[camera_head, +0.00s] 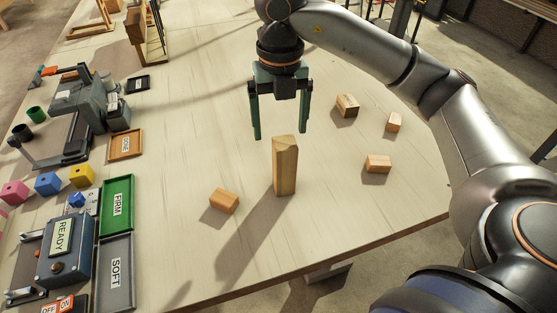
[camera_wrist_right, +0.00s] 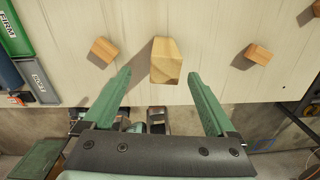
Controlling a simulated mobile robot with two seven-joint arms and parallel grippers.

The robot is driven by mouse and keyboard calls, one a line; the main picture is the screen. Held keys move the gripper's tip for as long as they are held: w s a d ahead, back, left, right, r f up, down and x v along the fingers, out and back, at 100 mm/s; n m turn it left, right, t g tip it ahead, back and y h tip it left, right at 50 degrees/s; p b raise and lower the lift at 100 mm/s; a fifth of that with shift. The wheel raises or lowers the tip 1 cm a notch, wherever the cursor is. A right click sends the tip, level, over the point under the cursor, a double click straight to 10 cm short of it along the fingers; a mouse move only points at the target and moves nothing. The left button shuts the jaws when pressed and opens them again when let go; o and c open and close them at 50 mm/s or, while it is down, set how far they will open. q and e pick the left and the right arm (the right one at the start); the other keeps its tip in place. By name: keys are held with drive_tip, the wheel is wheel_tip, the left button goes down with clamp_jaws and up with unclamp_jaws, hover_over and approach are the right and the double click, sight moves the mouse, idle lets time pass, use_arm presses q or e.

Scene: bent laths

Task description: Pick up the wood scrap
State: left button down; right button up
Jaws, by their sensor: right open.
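Several wood scraps are on the table. A tall wood block (camera_head: 285,168) stands upright near the middle. In the right wrist view the tall block (camera_wrist_right: 166,62) shows ahead of the fingertips, between their lines. My right gripper (camera_head: 281,130) points down with its green fingers spread, empty, above and slightly behind the tall block in the head view. The fingers (camera_wrist_right: 158,74) also show open in the wrist view. I cannot tell its exact height over the block. My left gripper is not in view.
Small wood blocks lie around: one at left (camera_head: 224,201), others at right (camera_head: 378,163), (camera_head: 394,122) and (camera_head: 347,105). A green FIRM tray (camera_head: 116,205), a grey SOFT tray (camera_head: 116,272) and a READY device (camera_head: 62,240) stand at left. The table's front edge is close to the blocks.

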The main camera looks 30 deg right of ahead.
sight(281, 143)
drive_tip(key=f, duration=0.5)
drive_tip(key=shift+s+f, duration=0.25)
drive_tip(key=shift+s+d+f+p, duration=0.1)
drive_tip(key=shift+d+f+p, duration=0.1)
drive_tip(key=shift+f, duration=1.3)
drive_tip(key=shift+d+f+p, duration=0.15)
drive_tip(key=shift+f+p, duration=0.05)
drive_tip(key=shift+f, duration=1.3)
drive_tip(key=shift+c, duration=0.3)
clamp_jaws()
